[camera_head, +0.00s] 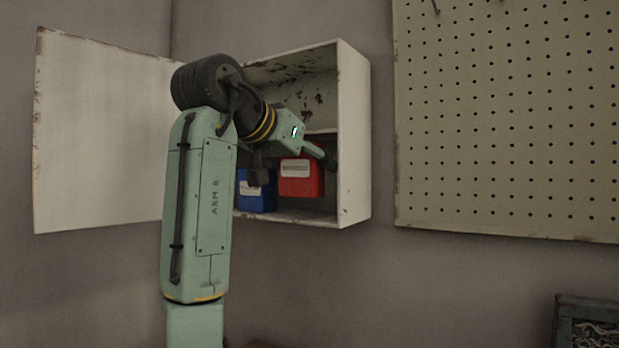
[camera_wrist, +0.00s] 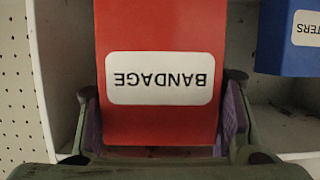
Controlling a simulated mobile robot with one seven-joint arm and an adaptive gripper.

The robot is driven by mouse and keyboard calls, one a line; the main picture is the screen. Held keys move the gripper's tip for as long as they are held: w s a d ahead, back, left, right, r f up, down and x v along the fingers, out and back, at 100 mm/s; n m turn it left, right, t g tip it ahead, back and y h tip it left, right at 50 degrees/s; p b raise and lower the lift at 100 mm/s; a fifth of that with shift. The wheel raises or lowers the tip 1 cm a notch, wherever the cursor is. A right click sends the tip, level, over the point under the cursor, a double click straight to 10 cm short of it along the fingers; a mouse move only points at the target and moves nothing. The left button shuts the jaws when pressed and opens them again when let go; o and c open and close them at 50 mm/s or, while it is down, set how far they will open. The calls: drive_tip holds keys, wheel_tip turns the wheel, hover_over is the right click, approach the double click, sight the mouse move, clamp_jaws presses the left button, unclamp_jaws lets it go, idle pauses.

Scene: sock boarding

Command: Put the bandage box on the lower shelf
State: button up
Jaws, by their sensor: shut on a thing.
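The bandage box (camera_head: 300,183) is red with a white label. It is in the lower compartment of the open wall cabinet, and a gap shows below it in the head view. In the wrist view the bandage box (camera_wrist: 160,45) fills the middle, and its label reads BANDAGE upside down. My gripper (camera_head: 294,169) is shut on its two sides; the fingers also show in the wrist view (camera_wrist: 162,90). The lower shelf (camera_head: 290,215) is the cabinet floor. Whether the box's hidden far end touches anything I cannot tell.
A blue box (camera_head: 256,197) stands on the lower shelf left of the bandage box; its label ends in TERS in the wrist view (camera_wrist: 290,38). The cabinet's right wall (camera_head: 353,140) is close to my finger. The door (camera_head: 100,135) hangs open left. A pegboard (camera_head: 505,120) is at right.

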sight(291, 170)
drive_tip(key=shift+w+d, duration=0.2)
drive_tip(key=shift+w, duration=0.85)
drive_tip(key=shift+f, duration=1.85)
drive_tip(key=shift+f+b, duration=0.15)
drive_tip(key=shift+b, duration=0.15)
drive_tip(key=o, duration=1.2)
drive_tip(key=shift+r, duration=0.25)
drive_tip(key=v, duration=1.1)
drive_tip(key=shift+s+a, duration=0.2)
drive_tip(key=shift+s, duration=0.2)
